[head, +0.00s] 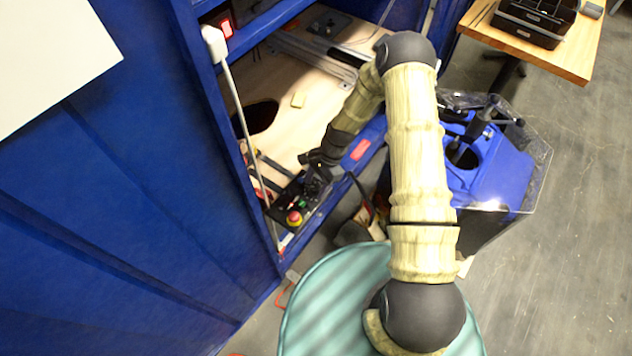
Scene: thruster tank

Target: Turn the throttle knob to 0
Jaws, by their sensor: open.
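A small black control box (284,222) with a red and yellow emergency stop button (294,217) sits at the front edge of the wooden shelf inside the blue frame. My gripper (316,184) is open and stands over the right part of this box. My arm comes in from the right, and its end points down and left at the box. The throttle knob cannot be made out; it is either too small to tell or hidden by my gripper.
A blue frame post (220,120) stands left of the box. A clear-walled tank with blue parts (500,175) stands right of my arm. A wooden table (570,62) is at upper right.

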